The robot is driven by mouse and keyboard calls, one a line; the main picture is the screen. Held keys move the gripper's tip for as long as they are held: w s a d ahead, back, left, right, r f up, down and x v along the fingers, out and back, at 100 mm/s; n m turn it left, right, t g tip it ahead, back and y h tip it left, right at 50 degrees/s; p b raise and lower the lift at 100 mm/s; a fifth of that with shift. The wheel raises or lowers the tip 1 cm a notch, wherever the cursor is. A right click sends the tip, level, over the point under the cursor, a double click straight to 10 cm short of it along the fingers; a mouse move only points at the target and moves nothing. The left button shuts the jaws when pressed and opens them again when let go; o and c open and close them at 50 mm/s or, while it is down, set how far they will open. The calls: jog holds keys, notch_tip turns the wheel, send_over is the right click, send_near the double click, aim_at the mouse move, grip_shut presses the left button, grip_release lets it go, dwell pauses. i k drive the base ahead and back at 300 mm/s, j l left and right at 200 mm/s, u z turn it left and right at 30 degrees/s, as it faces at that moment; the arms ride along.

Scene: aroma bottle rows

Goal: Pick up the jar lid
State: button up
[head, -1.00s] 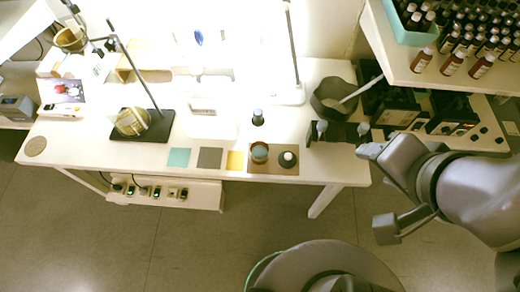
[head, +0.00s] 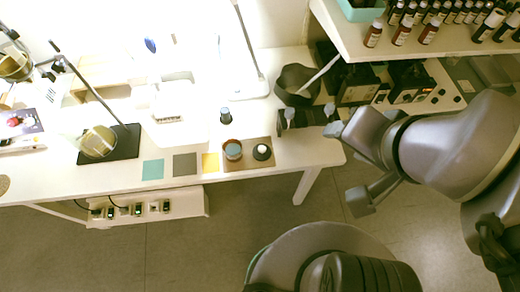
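A small amber jar with a blue-grey top (head: 233,151) stands on a brown square mat (head: 246,166) near the table's front edge. Beside it, on the right, is a low dark round piece with a white centre (head: 262,152). It looks like a lid, but it is too small to be sure. My gripper (head: 309,114) is to the right of both, over the right end of the table.
A small dark bottle (head: 226,116) stands behind the mat. Yellow, grey and teal squares lie to its left. A shelf with several bottles (head: 403,32) is at the upper right. A lamp stand (head: 246,88) rises behind.

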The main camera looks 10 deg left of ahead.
aim_at(262, 152)
jog(key=i+l+u, duration=0.1)
jog(key=u, duration=0.35)
jog(key=i+l+u, duration=0.1)
jog(key=u, duration=0.4)
jog(key=i+l+u, duration=0.1)
jog(key=l+u, duration=0.15)
jog(key=u, duration=0.2)
jog(key=l+u, duration=0.2)
jog(key=u, duration=0.25)
jog(key=l+u, duration=0.2)
jog(key=u, duration=0.3)
